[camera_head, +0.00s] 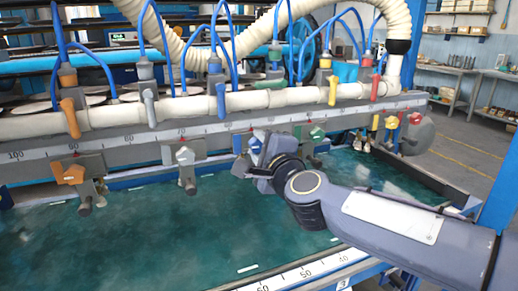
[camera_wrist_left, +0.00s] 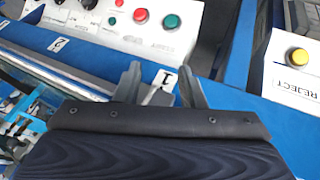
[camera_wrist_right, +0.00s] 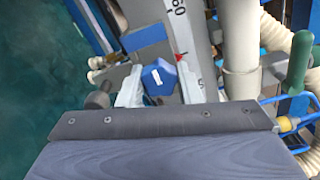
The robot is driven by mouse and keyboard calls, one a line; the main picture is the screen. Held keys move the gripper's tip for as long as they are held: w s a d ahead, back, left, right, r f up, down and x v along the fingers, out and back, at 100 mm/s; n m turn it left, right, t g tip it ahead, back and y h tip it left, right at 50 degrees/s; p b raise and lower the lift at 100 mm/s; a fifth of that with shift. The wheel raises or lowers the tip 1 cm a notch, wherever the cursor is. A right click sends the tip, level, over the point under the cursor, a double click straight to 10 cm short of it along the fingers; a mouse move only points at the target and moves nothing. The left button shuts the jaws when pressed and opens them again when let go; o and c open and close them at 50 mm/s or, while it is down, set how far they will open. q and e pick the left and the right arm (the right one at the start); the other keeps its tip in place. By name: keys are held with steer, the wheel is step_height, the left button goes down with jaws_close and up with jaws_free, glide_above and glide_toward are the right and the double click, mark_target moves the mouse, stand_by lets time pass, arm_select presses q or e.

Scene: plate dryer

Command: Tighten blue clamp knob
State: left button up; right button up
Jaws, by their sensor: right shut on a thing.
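The blue clamp knob (camera_wrist_right: 158,77) shows in the right wrist view between the two fingers of my right gripper (camera_wrist_right: 160,84). The gripper is shut on it. In the head view my right gripper (camera_head: 260,160) is at the clamp rail, and only a small part of the blue knob (camera_head: 257,136) shows there; the rest is hidden by the gripper. My left gripper (camera_wrist_left: 160,84) shows only in the left wrist view. Its fingers are apart and empty, over a blue panel edge with a white label marked 1.
Pipes and hoses run above. A control panel (camera_wrist_left: 125,25) and a yellow REJECT button (camera_wrist_left: 299,56) are near my left gripper.

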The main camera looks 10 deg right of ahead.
stand_by(0.4)
steer(key=o, duration=1)
steer(key=shift+c, duration=0.2)
steer(key=s+d+p, duration=0.1)
steer(key=s, duration=0.6)
steer(key=shift+s+d, duration=0.25)
steer(key=shift+s, duration=0.1)
steer(key=shift+f, duration=0.1)
